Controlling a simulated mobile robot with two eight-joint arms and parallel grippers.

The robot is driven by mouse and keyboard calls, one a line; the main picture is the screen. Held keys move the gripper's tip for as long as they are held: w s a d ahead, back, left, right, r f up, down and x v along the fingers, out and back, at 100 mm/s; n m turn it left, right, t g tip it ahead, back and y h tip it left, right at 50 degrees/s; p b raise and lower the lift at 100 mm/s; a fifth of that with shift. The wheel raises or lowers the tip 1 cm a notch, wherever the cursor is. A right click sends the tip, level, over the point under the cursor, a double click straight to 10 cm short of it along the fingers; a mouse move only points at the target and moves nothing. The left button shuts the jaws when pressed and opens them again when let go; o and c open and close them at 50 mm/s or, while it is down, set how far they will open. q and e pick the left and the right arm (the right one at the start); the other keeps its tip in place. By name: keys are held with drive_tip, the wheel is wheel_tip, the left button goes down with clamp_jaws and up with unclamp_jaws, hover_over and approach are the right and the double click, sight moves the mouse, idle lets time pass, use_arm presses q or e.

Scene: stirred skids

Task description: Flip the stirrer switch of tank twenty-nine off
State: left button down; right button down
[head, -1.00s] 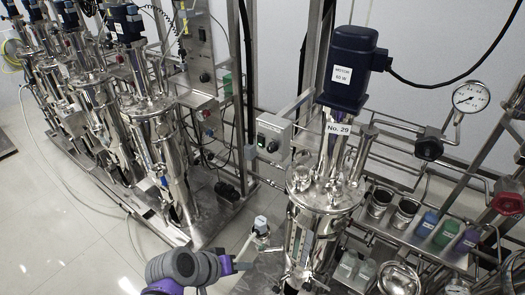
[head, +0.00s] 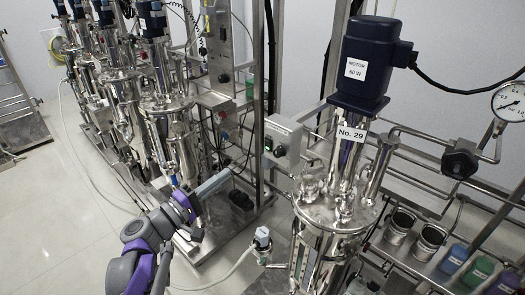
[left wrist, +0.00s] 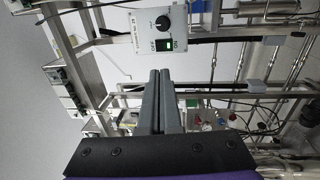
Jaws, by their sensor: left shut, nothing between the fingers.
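My right gripper is not in view.
A row of similar tanks (head: 165,100) stands at the left, with a panel (head: 215,75) behind. Upright posts and pipes stand close around the box. Bottles (head: 480,270) and steel cups sit on a shelf at the right. Floor at lower left is clear.

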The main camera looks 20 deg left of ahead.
sight(267, 143)
use_arm(q)
drive_tip(key=x, duration=1.4)
drive_tip(key=shift+b, duration=0.35)
